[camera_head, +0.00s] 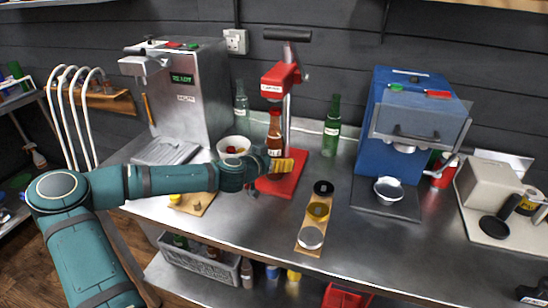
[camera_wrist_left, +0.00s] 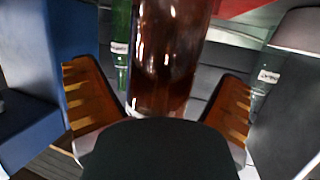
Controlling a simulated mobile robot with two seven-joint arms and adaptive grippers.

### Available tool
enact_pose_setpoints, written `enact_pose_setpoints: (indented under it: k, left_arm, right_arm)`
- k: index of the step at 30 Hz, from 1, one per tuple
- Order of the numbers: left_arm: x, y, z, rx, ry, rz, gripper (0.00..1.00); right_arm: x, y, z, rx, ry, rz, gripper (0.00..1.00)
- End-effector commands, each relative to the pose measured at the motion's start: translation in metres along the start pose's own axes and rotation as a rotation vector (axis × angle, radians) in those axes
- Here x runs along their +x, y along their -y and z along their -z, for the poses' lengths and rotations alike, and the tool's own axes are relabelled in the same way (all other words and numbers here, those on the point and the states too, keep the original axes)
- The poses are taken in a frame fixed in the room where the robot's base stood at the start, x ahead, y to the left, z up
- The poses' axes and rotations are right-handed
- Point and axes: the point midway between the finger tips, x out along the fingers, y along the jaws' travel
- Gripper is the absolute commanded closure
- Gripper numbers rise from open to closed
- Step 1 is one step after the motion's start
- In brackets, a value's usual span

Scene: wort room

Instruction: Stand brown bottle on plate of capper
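The brown bottle (camera_head: 274,132) stands upright under the head of the red capper (camera_head: 281,78) in the head view. Its foot is hidden behind my left gripper, so I cannot tell whether it touches the red plate (camera_head: 284,182). My left gripper (camera_head: 279,165) reaches in from the left, low at the bottle. In the left wrist view, the brown bottle (camera_wrist_left: 168,60) is between the two orange fingers. The fingers are spread, with visible gaps on both sides of the bottle. I cannot make out my right gripper.
A green bottle (camera_head: 331,128) and a clear bottle (camera_head: 241,103) stand behind. A bowl (camera_head: 234,146) is left of the capper. A board with round lids (camera_head: 316,211) lies in front. The blue machine (camera_head: 405,118) stands right. A dark labelled item (camera_head: 531,292) is cut off lower right.

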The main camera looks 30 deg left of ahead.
Motion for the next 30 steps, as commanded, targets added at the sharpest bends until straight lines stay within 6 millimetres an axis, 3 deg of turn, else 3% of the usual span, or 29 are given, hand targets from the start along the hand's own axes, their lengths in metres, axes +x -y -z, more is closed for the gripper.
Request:
enact_pose_setpoints:
  k: [10, 24, 30]
  left_arm:
    - [-0.009, 0.002, -0.001, 0.000, 0.003, 0.003, 0.05]
    - [-0.089, 0.001, -0.002, 0.001, 0.004, 0.003, 0.05]
    - [-0.111, 0.001, -0.001, 0.000, 0.002, 0.003, 0.05]
  right_arm:
    - [0.000, 0.000, 0.000, 0.000, 0.000, 0.000, 1.00]
    - [0.000, 0.000, 0.000, 0.000, 0.000, 0.000, 1.00]
    - [0.000, 0.000, 0.000, 0.000, 0.000, 0.000, 1.00]
